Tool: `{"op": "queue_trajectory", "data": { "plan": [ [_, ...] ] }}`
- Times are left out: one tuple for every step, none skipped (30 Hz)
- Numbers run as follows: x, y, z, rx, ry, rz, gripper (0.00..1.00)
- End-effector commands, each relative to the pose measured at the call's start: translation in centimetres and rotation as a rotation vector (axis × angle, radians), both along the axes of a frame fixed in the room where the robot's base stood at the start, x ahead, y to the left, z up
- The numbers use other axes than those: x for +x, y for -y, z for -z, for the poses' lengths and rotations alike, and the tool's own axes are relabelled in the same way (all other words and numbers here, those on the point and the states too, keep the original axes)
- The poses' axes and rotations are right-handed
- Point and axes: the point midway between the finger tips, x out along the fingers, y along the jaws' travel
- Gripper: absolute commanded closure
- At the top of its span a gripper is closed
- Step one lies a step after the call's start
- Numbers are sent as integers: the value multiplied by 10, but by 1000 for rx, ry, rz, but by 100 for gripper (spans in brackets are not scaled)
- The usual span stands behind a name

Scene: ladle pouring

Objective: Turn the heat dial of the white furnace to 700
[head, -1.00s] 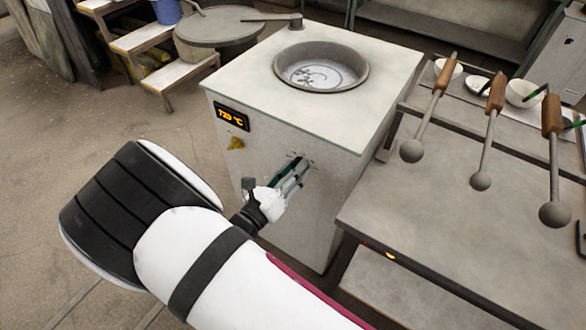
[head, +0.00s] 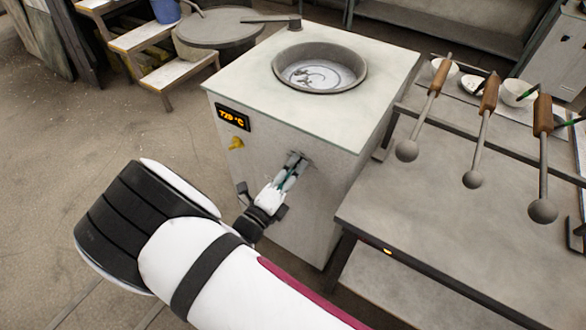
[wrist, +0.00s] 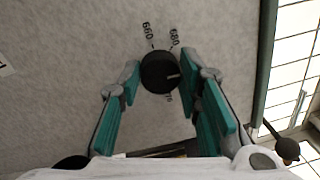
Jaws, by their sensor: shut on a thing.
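The white furnace (head: 315,145) has a lit orange display (head: 233,117) that seems to read about 720 °C. The heat dial (wrist: 160,72) is a round black knob on its front face. Its pale pointer mark faces right in the wrist view, between the 680 label and a partly hidden label beginning with 7. My gripper (wrist: 158,80) is shut on the dial, with one teal-and-grey finger on each side. In the head view, my gripper (head: 296,165) is against the furnace front and hides the dial.
A yellow knob (head: 236,143) sits below the display. A metal table (head: 430,200) stands close on the right, with several wooden-handled ladles (head: 484,135) above it.

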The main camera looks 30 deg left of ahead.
Motion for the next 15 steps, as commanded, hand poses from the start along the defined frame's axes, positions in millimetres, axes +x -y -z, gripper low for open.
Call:
{"op": "queue_trajectory", "data": {
  "plan": [
    [-2,-1,1,-19,-5,-3,96],
    [-2,-1,1,-30,-5,-3,96],
    [-2,-1,1,-42,-6,-3,96],
    [-2,-1,1,-51,-7,-3,96],
    [-2,-1,1,-58,-7,-3,96],
    [-2,-1,2,-66,-9,-3,96],
    [-2,-1,2,-71,-9,-4,96],
    [-2,-1,2,-75,-9,-3,96],
    [-2,-1,2,-80,-10,-3,96],
    [-2,-1,2,-83,-10,-4,96],
    [-2,-1,2,-85,-10,-4,96],
    [-2,-1,2,-87,-10,-4,96],
    [-2,-1,2,-88,-10,-4,96],
    [-2,-1,2,-89,-11,-4,96],
    [-2,-1,2,-89,-11,-4,96]
  ]
}}
